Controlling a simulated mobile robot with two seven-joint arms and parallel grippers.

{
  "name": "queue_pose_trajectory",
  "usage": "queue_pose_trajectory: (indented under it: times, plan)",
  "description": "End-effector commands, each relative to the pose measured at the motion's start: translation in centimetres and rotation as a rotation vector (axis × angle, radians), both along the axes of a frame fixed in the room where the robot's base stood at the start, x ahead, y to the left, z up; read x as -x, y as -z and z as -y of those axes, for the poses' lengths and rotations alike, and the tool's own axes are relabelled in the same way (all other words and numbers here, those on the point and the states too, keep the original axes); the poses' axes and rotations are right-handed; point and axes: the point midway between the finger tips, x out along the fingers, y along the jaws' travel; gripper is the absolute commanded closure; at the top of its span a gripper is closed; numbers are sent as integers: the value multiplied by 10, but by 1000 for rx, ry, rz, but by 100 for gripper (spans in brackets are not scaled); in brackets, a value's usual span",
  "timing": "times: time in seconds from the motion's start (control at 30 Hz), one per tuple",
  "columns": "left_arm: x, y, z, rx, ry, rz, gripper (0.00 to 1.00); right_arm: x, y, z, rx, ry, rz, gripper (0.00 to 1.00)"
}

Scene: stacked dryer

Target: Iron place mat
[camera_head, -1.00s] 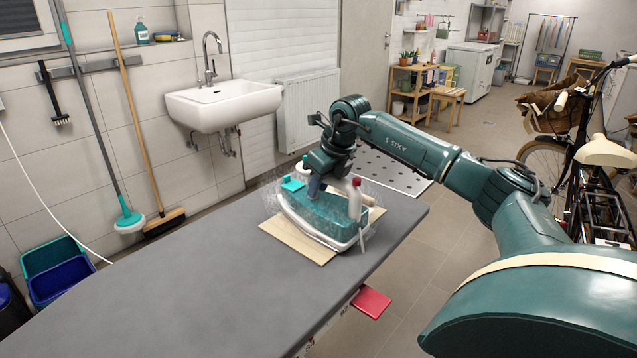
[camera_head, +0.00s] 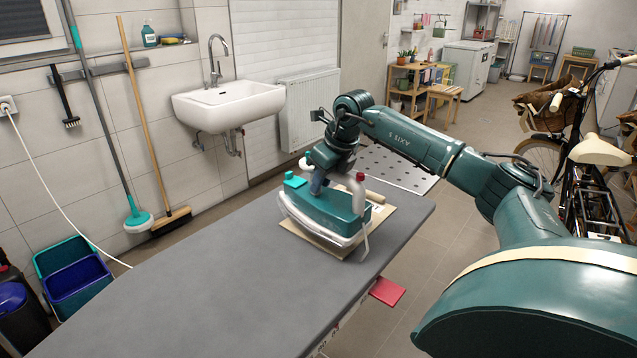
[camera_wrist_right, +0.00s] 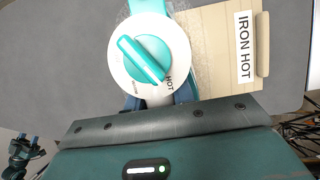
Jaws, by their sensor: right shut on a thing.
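A teal and white iron (camera_head: 325,208) stands over a flat beige place mat (camera_head: 312,238) on the grey ironing board (camera_head: 225,285). My right gripper (camera_head: 321,182) is shut on the iron's handle from above. The iron's round teal dial (camera_wrist_right: 147,60) shows in the right wrist view, with the gripper's fingers mostly hidden below it. The iron hides much of the mat.
A beige piece labelled IRON HOT (camera_wrist_right: 230,50) lies beside the iron. A red plate (camera_head: 387,291) sticks out below the board's right edge. A sink (camera_head: 228,103) hangs beyond the board, and a bicycle (camera_head: 580,180) stands right. The board's near part is clear.

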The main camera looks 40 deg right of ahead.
Motion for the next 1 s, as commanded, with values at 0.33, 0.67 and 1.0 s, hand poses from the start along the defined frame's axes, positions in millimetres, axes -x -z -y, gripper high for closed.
queue_pose_trajectory:
  times: [0.33,0.67,1.0]
  plan:
    - [2,-17,-4,-66,23,-5,50,4,-45,9,-1,1,19,100]
    - [3,-12,-6,-85,31,-11,50,5,-46,11,-1,1,20,100]
    - [1,-14,-6,-80,27,-8,50,5,-46,11,-1,1,20,100]
